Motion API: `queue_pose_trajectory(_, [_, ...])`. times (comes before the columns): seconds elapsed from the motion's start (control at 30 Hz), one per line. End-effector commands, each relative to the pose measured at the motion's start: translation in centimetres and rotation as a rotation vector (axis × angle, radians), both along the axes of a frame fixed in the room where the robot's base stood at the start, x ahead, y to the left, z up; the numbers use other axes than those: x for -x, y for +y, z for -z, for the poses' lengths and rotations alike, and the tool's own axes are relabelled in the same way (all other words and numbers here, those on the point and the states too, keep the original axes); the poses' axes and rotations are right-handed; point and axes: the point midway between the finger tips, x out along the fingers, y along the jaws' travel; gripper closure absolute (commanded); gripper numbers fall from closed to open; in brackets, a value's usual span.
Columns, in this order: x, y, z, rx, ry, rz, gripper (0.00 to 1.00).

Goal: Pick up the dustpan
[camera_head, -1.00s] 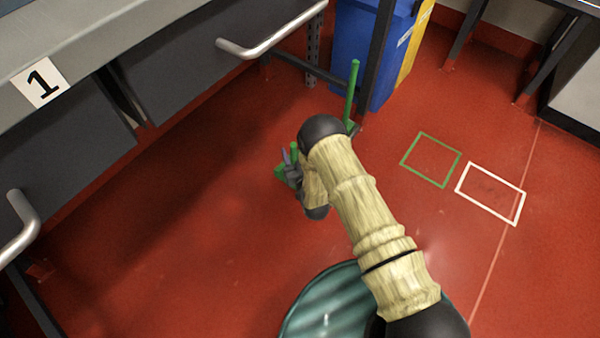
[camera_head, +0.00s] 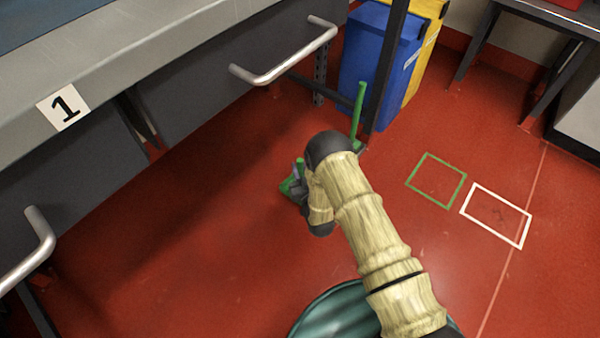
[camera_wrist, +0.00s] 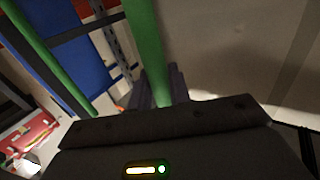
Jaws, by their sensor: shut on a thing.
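The green dustpan (camera_head: 287,187) is beside my gripper (camera_head: 299,184) in the head view, low over the red floor and partly hidden by my arm. In the wrist view my gripper (camera_wrist: 158,88) is shut on the dustpan's green handle (camera_wrist: 146,45), which runs up between the grey fingers. I cannot tell from these views whether the pan touches the floor.
Another green upright handle (camera_head: 359,112) stands near the table leg; it also shows in the wrist view (camera_wrist: 45,58). A blue bin (camera_head: 375,60) and a yellow bin (camera_head: 425,50) stand behind. Green (camera_head: 436,180) and white (camera_head: 496,215) floor outlines lie to the right on clear floor.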

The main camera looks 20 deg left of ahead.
Motion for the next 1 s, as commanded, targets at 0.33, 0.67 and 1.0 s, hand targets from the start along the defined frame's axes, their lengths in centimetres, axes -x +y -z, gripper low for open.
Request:
queue_pose_trajectory(0.33, [0.0, 0.1, -6.9, -0.002, -0.001, -0.002, 1.0])
queue_pose_trajectory(0.67, [0.1, 0.1, -8.5, -0.001, 0.0, -0.002, 1.0])
queue_pose_trajectory(1.0, [0.1, 0.1, -8.5, -0.001, -0.002, -0.002, 1.0])
